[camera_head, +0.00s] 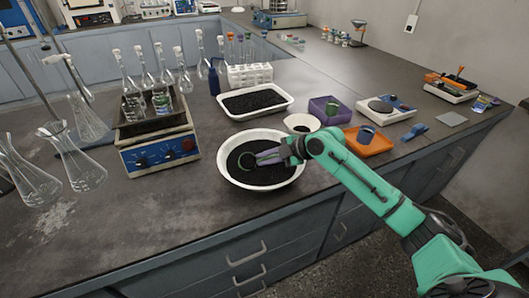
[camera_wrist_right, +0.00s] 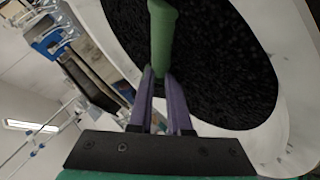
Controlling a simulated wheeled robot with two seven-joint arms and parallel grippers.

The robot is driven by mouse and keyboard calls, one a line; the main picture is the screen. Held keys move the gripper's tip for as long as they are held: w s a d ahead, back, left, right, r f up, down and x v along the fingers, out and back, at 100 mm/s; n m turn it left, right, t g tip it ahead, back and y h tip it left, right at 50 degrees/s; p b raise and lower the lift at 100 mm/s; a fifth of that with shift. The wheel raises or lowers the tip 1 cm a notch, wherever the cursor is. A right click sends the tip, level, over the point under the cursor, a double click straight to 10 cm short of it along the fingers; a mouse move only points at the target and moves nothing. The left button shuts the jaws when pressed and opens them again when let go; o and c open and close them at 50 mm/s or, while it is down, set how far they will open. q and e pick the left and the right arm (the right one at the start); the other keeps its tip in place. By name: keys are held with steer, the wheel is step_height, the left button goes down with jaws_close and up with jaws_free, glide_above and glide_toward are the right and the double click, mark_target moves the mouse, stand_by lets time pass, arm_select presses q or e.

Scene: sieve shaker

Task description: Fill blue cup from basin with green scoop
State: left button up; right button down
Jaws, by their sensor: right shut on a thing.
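The white basin (camera_head: 229,172) is full of black granules and stands near the front edge of the bench. My right gripper (camera_head: 262,158), with purple fingers, is over the basin, low above the granules. In the right wrist view the fingers (camera_wrist_right: 165,85) are shut on the green handle of the scoop (camera_wrist_right: 163,35). The scoop (camera_head: 246,160) shows only as a small green part in the head view; whether its bowl touches the granules cannot be told. The blue cup (camera_head: 366,134) stands in the orange tray (camera_head: 378,148), right of the basin. My left gripper is not in view.
A small white bowl (camera_head: 301,123) and a purple tray (camera_head: 330,104) stand close behind and right of the basin. A white tray of black granules (camera_head: 256,101) lies behind. A blue hotplate with flasks (camera_head: 158,152) is at the left. A balance (camera_head: 386,108) stands behind the orange tray.

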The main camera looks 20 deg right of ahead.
steer(key=shift+w+r+m+g+p, duration=0.15)
steer(key=shift+r+m+g+p, duration=0.15)
steer(key=shift+r+g+p, duration=0.6)
steer(key=shift+w+a+f+g+h+p, duration=0.1)
steer(key=shift+w+f+g+h+p, duration=0.25)
steer(key=shift+p, duration=0.65)
steer(key=shift+w+f+t+b, duration=0.1)
steer(key=shift+w+t+b, duration=0.25)
steer(key=shift+b, duration=0.75)
step_height(320, 180, up, 2)
steer(key=shift+w+r+p, duration=0.1)
steer(key=shift+r+p, duration=0.05)
steer(key=shift+p, duration=1)
steer(key=shift+w+r+m+g+p, duration=0.2)
steer(key=shift+r+m+g+p, duration=0.1)
steer(key=shift+r+g+p, duration=0.4)
steer(key=shift+w+r+g+p, duration=0.15)
steer(key=shift+g+p, duration=0.15)
steer(key=shift+g, duration=0.1)
steer(key=shift+w+r+m+g, duration=0.15)
steer(key=shift+r+m+g, duration=0.25)
steer(key=shift+g, duration=0.3)
